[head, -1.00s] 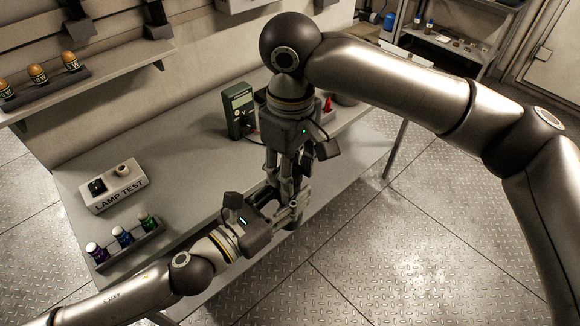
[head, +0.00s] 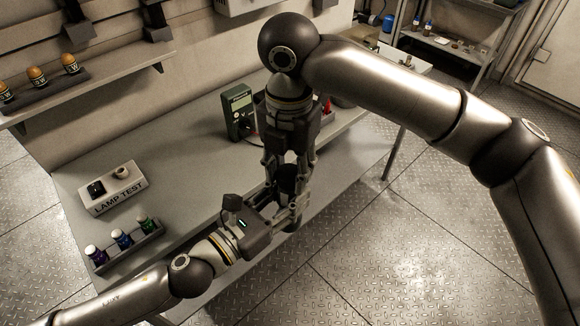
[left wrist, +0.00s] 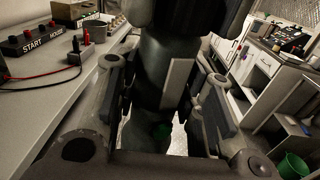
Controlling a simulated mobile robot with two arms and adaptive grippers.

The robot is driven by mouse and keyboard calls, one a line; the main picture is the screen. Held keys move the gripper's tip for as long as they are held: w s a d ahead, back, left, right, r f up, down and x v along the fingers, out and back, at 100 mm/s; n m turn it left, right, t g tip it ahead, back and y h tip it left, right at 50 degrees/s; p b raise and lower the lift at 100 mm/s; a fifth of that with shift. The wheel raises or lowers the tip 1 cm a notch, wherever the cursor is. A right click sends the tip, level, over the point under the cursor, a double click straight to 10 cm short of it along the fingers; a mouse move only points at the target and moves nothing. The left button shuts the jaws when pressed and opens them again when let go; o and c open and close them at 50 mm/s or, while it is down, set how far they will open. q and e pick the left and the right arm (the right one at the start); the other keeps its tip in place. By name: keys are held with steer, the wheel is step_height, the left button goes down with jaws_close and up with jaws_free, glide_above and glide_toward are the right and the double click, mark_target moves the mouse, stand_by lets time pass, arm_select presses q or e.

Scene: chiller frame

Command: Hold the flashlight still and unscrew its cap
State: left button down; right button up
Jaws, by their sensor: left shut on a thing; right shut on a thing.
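The flashlight (left wrist: 155,60) shows in the left wrist view as an upright dark green cylinder between my left fingers. In the head view, my left gripper (head: 288,208) is shut on its body from the side, above the bench's front edge. My right gripper (head: 287,165) comes straight down from above and is shut on the flashlight's upper end. The cap is hidden by the right fingers, so I cannot tell how far it is turned. Most of the flashlight is hidden in the head view.
A START box (left wrist: 35,40) shows in the left wrist view.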

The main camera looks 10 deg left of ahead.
mark_target(288, 171)
arm_select(q)
steer(key=shift+s+d, duration=0.1)
arm_select(e)
steer(key=n, duration=0.5)
steer(key=shift+w, duration=0.1)
steer(key=n, duration=0.4)
steer(key=shift+a, duration=0.1)
steer(key=shift+r, duration=0.25)
steer(key=shift+r, duration=0.9)
arm_select(q)
steer(key=shift+r, duration=0.1)
arm_select(e)
steer(key=shift+r, duration=2)
